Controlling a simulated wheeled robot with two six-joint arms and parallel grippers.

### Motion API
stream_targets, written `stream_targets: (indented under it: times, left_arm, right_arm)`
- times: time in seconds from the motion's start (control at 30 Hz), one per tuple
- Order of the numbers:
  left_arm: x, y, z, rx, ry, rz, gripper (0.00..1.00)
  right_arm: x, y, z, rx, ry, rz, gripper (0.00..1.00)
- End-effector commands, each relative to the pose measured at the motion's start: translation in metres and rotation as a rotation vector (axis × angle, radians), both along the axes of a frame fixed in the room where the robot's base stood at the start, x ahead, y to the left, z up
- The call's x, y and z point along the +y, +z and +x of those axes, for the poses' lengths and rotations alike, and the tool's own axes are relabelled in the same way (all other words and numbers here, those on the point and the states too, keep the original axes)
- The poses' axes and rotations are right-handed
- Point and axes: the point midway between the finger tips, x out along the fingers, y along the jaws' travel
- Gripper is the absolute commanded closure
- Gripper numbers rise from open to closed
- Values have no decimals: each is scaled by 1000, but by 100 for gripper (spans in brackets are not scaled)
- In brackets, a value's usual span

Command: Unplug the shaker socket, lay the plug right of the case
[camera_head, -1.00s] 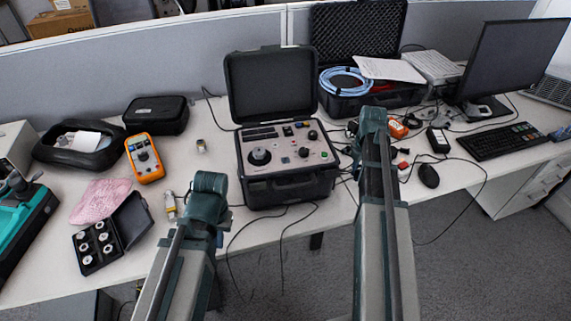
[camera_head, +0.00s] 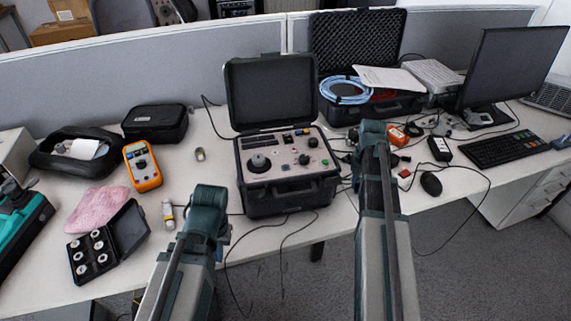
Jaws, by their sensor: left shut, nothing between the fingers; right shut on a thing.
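The open black case (camera_head: 287,190) stands mid-table, its lid (camera_head: 268,95) up at the back and its grey panel (camera_head: 290,160) of knobs and sockets facing up. My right gripper (camera_head: 371,130) is to the right of the case, over the table. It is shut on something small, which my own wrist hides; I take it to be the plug. Dark cable shows between the case and this gripper. I cannot make out which socket is the shaker's. My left gripper (camera_head: 209,198) is shut and empty, front left of the case, apart from it.
Right of my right gripper are a red-and-white block (camera_head: 404,178), a mouse (camera_head: 431,184), a dark adapter (camera_head: 439,148) and loose cables. A second open case (camera_head: 375,105) stands behind. An orange multimeter (camera_head: 142,166) lies left. Two cables hang over the front edge.

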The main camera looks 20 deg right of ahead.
Motion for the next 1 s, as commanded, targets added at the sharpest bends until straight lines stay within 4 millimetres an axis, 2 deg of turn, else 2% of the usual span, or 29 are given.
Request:
stream_targets:
  times: [0.37,0.4,0.57,0.6,1.0]
  left_arm:
    - [0,-6,0,0,0,0,100]
    - [0,-6,0,0,0,0,100]
    - [0,-6,0,0,0,0,100]
    - [0,-5,0,0,0,0,100]
    - [0,-2,0,0,0,0,100]
  right_arm:
    - [0,-6,0,0,0,0,100]
    - [0,-6,0,0,0,0,71]
    - [0,-6,0,0,0,0,42]
    - [0,-6,0,0,0,0,40]
    - [0,-2,0,0,0,0,40]
